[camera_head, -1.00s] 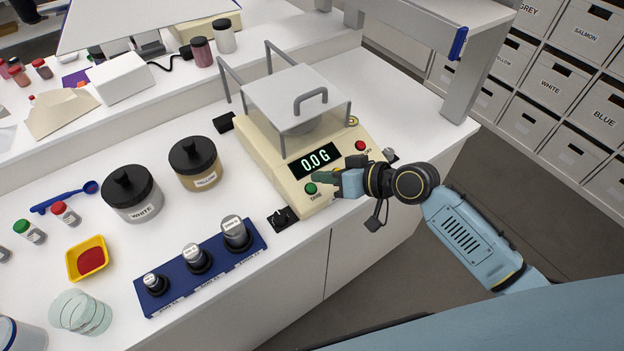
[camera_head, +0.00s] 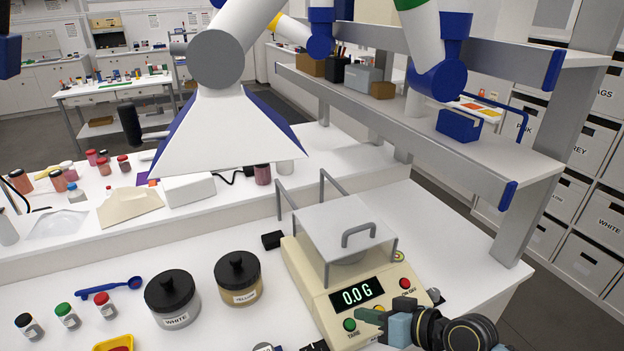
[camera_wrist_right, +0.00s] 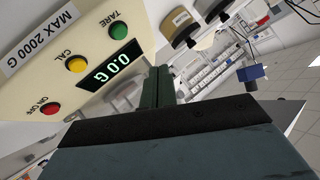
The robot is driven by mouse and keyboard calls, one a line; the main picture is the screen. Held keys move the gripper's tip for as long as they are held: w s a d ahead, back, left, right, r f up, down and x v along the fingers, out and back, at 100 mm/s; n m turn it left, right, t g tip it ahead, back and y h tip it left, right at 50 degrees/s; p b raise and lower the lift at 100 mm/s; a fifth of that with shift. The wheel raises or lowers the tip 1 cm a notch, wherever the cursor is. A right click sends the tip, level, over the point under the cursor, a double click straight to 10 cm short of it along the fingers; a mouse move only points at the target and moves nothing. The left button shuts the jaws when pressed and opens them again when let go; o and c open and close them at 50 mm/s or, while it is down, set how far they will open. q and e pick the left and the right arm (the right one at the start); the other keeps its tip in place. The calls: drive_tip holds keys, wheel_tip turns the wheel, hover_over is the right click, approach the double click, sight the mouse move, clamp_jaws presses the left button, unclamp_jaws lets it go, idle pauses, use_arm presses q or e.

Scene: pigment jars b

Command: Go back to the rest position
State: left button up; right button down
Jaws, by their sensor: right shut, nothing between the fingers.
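My right gripper (camera_head: 372,318) is at the front of the cream balance (camera_head: 303,279), at the lower right of the head view. Its fingers are shut and empty, close to the green TARE button (camera_head: 349,325); I cannot tell whether they touch the panel. The balance display (camera_head: 357,293) reads 0.0 G. In the right wrist view the shut fingers (camera_wrist_right: 157,84) point toward the balance panel, with the display (camera_wrist_right: 112,68) and the green button (camera_wrist_right: 119,31) beyond them. My left gripper is not in view.
Left stand a WHITE jar (camera_head: 172,300) and a yellow-brown jar (camera_head: 238,280). A white extraction hood (camera_head: 217,135) hangs above the bench. A grey shelf (camera_head: 500,150) rises at the right.

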drive_tip(key=s+f+n+g+h, duration=0.1)
drive_tip(key=s+f+g+h, duration=0.2)
drive_tip(key=s, duration=0.8)
drive_tip(key=s+d+f+m+g+h, duration=0.1)
drive_tip(key=s+d+h, duration=0.25)
drive_tip(key=s, duration=0.25)
drive_tip(key=s+d+m+g+h, duration=0.1)
drive_tip(key=s+d+h, duration=0.25)
drive_tip(key=s, duration=0.25)
wheel_tip(320, 180, down, 33)
drive_tip(key=s+g+b, duration=0.1)
drive_tip(key=s+b, duration=0.1)
drive_tip(key=b, duration=0.5)
drive_tip(key=s+d+f+b, duration=0.1)
drive_tip(key=s+f+b, duration=0.1)
drive_tip(key=s+f, duration=0.6)
drive_tip(key=s+d+f+g+b, duration=0.1)
drive_tip(key=s+d+f+b, duration=0.1)
drive_tip(key=s+f, duration=0.6)
wheel_tip(320, 180, down, 3)
drive_tip(key=shift+d+f+y+b, duration=0.1)
drive_tip(key=shift+d+y+b, duration=0.15)
drive_tip(key=shift+b, duration=0.55)
